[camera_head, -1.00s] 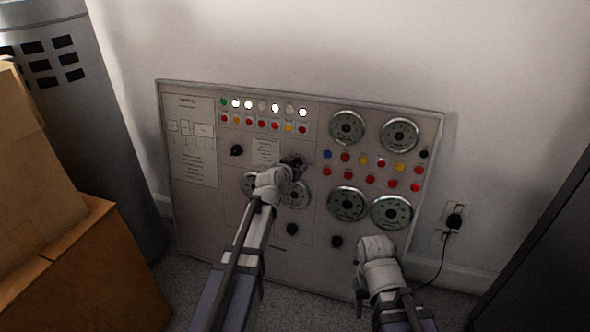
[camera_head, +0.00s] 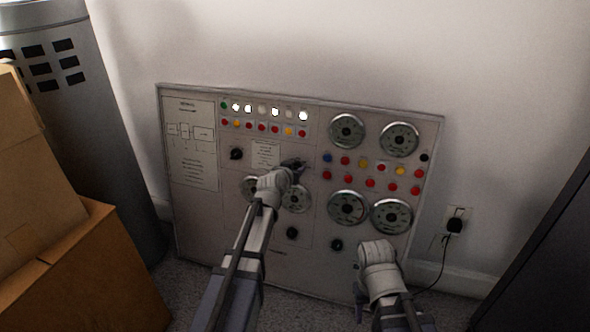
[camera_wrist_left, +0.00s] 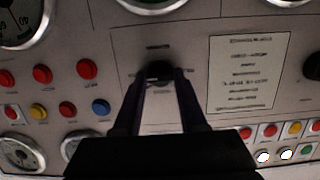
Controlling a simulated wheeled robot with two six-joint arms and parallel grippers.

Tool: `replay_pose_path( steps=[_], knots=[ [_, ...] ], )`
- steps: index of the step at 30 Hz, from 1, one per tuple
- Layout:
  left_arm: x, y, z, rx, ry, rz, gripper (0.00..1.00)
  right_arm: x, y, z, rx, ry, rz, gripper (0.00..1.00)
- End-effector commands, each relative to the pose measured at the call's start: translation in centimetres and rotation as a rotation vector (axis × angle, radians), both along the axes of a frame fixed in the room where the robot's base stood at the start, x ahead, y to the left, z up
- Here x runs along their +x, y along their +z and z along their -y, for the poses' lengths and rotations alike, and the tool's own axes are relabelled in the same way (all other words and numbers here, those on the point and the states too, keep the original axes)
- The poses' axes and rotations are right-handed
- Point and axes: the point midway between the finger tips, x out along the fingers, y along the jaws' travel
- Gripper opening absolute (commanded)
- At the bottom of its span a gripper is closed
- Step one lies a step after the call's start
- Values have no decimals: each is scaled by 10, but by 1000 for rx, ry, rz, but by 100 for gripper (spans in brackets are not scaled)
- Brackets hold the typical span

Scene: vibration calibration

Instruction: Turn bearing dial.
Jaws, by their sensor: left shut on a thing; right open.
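A grey control panel (camera_head: 200,225) leans against the wall. My left gripper (camera_head: 293,167) is at the middle of the panel, right of a small paper label. In the left wrist view, its two fingers (camera_wrist_left: 158,78) are shut on a black dial knob (camera_wrist_left: 156,67), one finger on each side. The fingers cover part of the knob, and the lettering by it is too blurred to read. In the head view the gripper hides this knob. My right gripper (camera_head: 360,294) is open and empty, low in front of the panel's lower right part.
Other black knobs sit at the upper left (camera_head: 236,153) and bottom of the panel (camera_head: 292,232). Round gauges (camera_head: 347,207) and coloured buttons (camera_head: 369,183) are on the right. Cardboard boxes (camera_head: 85,275) stand at the left. A plug with a cord (camera_head: 454,226) is at the right.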

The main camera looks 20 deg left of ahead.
Motion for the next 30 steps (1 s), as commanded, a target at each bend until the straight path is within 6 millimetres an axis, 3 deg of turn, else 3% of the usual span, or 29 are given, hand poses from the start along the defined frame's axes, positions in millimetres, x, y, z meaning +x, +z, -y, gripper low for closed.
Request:
replay_pose_path(
  steps=[14,30],
  knots=[
    [0,-1,-1,-95,20,-3,0,0,-1,0,0,0,0,50],
    [0,-2,-3,-522,106,-19,0,0,-8,0,0,-2,0,50]
  ],
)
